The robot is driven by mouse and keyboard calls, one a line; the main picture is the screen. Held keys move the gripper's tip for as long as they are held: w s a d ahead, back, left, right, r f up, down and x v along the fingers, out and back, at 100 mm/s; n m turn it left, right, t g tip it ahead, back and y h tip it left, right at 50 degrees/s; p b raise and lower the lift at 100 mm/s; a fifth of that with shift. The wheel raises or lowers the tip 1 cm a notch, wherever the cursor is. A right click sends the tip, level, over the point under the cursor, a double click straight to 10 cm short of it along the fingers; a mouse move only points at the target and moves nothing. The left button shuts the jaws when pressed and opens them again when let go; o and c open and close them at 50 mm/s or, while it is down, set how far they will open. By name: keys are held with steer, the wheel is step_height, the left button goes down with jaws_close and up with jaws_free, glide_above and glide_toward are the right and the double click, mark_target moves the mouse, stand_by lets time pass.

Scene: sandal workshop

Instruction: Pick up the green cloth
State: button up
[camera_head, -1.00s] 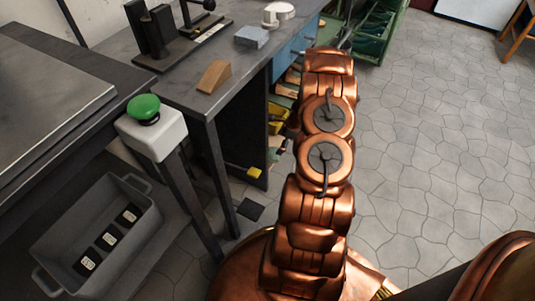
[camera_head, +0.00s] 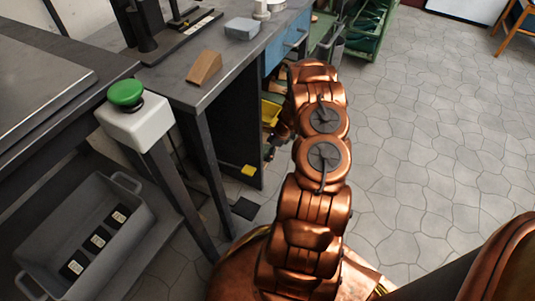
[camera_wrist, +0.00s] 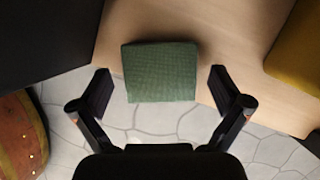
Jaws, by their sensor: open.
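The green cloth (camera_wrist: 160,72) is a small folded square. In the wrist view it lies on a pale wooden surface, near that surface's edge. My gripper (camera_wrist: 161,92) is open, with one finger to the left of the cloth and one to the right, and a gap shows on both sides. The fingers do not touch the cloth in this view. How far the gripper is above or short of the cloth is hard to tell.
In the wrist view a dark panel (camera_wrist: 45,35) stands at left and a yellow object (camera_wrist: 298,50) at right. The head view shows a dark workbench (camera_head: 190,90), a green button (camera_head: 126,93), a grey crate (camera_head: 140,205) and a yellow bin (camera_head: 270,112). The floor at right is open.

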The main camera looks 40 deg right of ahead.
mark_target(264, 150)
steer(key=c, duration=1.1)
steer(key=shift+r, duration=0.3)
step_height(264, 150, up, 4)
steer(key=shift+f+p, duration=0.15)
steer(key=shift+p, duration=0.9)
steer(key=s+a+p, duration=0.1)
steer(key=s, duration=0.6)
steer(key=s+a+p, duration=0.2)
steer(key=s, duration=0.6)
steer(key=shift+s+a+r, duration=0.25)
steer(key=shift+s+r, duration=0.05)
steer(key=shift+r, duration=0.1)
steer(key=o, duration=0.6)
steer(key=shift+c, duration=0.2)
steer(key=c, duration=0.4)
